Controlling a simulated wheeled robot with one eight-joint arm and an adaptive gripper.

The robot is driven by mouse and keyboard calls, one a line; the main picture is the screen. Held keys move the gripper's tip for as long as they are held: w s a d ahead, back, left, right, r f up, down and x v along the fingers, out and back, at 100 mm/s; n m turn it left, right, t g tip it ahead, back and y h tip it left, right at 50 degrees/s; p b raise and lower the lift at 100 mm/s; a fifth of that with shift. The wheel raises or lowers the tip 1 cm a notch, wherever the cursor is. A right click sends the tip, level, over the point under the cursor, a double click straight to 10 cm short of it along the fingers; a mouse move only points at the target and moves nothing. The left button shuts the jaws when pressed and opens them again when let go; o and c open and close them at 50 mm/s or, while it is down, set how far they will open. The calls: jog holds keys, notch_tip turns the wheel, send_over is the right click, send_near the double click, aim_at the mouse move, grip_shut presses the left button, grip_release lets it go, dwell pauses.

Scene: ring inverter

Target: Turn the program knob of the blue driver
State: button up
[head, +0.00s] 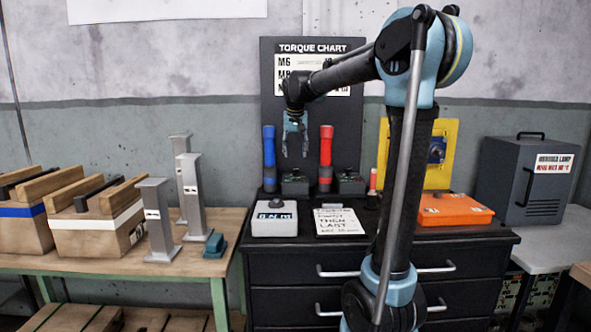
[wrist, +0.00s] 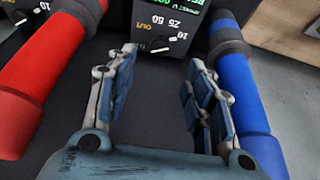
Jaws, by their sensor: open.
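The blue driver (head: 269,158) stands upright at the left of the dark board; it shows at the right of the wrist view (wrist: 240,85). A small dark control box (head: 294,185) stands beside it, between the blue and red drivers. In the wrist view its face carries a black program knob (wrist: 164,43) with the labels 10, 25, 50 and OUT, seen upside down. My gripper (head: 295,150) points down above this box. In the wrist view its open fingers (wrist: 157,72) are empty and apart from the knob, which shows just beyond the fingertips, between them.
The red driver (head: 326,158) stands close on the other side of the box, with its own control box (head: 350,183). A white-topped box (head: 274,219), a clipboard (head: 340,222) and an orange case (head: 453,209) lie on the black cabinet top.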

aim_at(295, 170)
jog(key=x, duration=0.8)
jog(key=shift+w+f, duration=0.15)
jog(key=shift+f, duration=0.1)
jog(key=c, duration=1.1)
